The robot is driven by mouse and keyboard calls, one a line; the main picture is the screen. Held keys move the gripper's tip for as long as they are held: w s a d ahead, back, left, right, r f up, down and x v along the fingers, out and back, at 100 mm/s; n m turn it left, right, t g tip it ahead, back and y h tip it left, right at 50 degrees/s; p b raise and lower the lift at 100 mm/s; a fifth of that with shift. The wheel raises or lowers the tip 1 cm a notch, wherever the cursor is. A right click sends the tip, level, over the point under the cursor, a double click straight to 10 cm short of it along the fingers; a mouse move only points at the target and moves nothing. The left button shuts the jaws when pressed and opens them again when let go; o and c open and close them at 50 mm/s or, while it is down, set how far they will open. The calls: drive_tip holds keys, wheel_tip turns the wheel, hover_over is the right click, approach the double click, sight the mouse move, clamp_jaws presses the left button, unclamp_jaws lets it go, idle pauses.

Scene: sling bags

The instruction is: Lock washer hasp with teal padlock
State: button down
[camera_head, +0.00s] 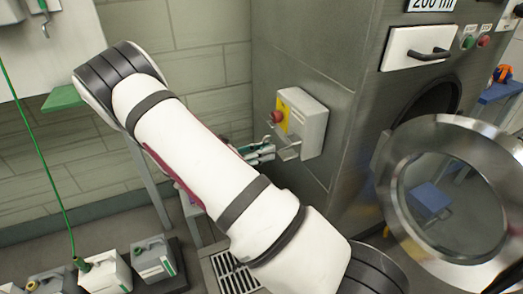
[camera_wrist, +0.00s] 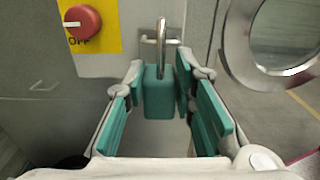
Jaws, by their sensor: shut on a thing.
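The teal padlock (camera_wrist: 159,92) is upright between the finger pads of my gripper (camera_wrist: 162,85) in the wrist view. My gripper is shut on its body, with the metal shackle (camera_wrist: 161,40) pointing up. The metal hasp (camera_wrist: 148,50) is on the grey switch box, directly behind the shackle. I cannot tell whether the shackle passes through the hasp. In the head view my gripper (camera_head: 262,150) is at the lower left of the switch box (camera_head: 309,125), close to the hasp (camera_head: 289,152). The padlock is hard to make out there.
A red OFF knob (camera_wrist: 83,22) on a yellow plate is left of the hasp. The washer's round glass door (camera_head: 450,195) stands open at the right. Several canisters (camera_head: 153,258) stand on the floor at lower left, near a floor grate (camera_head: 232,272).

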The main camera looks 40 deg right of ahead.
drive_tip(key=shift+s+d, duration=0.15)
drive_tip(key=shift+d, duration=0.45)
drive_tip(key=shift+s+d, duration=0.2)
drive_tip(key=shift+d, duration=0.45)
drive_tip(key=shift+p+x, duration=0.45)
drive_tip(key=shift+x, duration=0.55)
drive_tip(key=shift+s+d, duration=0.1)
drive_tip(key=shift+d, duration=0.25)
drive_tip(key=shift+s+d, duration=0.1)
drive_tip(key=shift+d, duration=0.2)
